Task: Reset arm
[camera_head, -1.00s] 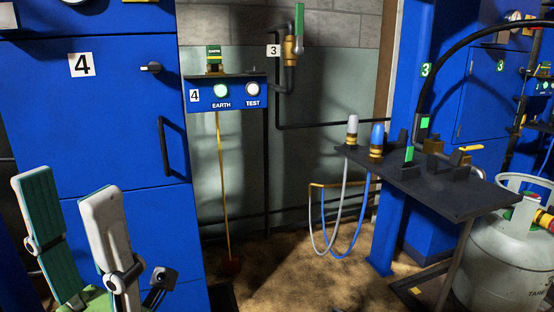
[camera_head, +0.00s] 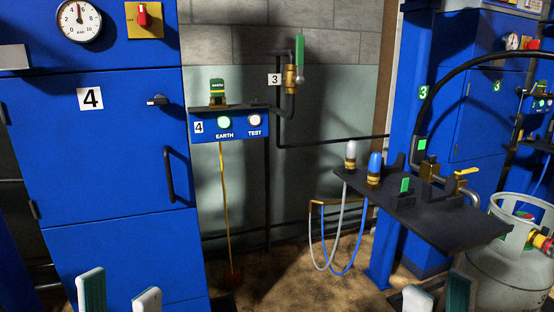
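My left gripper (camera_head: 120,290) shows at the bottom left, in front of the blue cabinet marked 4. Only its fingertips are in the picture; they stand apart with nothing between them. My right gripper (camera_head: 438,292) shows at the bottom right, below the dark shelf. Its two fingertips also stand apart, and I see nothing between them. The rest of both grippers and both arms is below the picture's edge.
The blue cabinet (camera_head: 110,165) with gauge and handle fills the left. A blue EARTH/TEST box (camera_head: 180,125) hangs beside it. A dark shelf (camera_head: 440,225) with connectors juts out on the right, near a grey gas cylinder (camera_head: 505,265). Sandy floor between is free.

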